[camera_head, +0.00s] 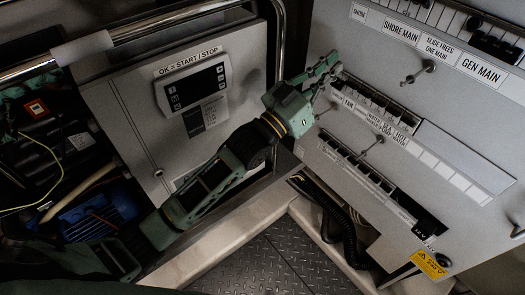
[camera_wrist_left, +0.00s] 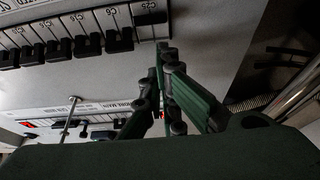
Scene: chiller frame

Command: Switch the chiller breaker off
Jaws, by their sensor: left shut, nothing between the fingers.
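The grey breaker panel (camera_head: 395,85) fills the right of the head view, with several rows of breakers over white label strips. I cannot read a chiller label, so I cannot tell which switch is the chiller breaker. My left gripper (camera_head: 334,66) is shut and empty at the left end of the middle row (camera_head: 380,112), covering part of it. In the left wrist view its closed fingers (camera_wrist_left: 160,52) point up beside the end of a row of black breaker levers (camera_wrist_left: 88,44). I cannot tell if the fingertips touch a lever. My right gripper is not in view.
A control box with a display (camera_head: 193,87) hangs left of my arm. A metal rail (camera_head: 130,35) crosses the upper left. Small latch handles (camera_head: 418,72) stick out from the panel. Cables and a blue motor (camera_head: 98,215) lie lower left. Tread-plate floor (camera_head: 275,262) is below.

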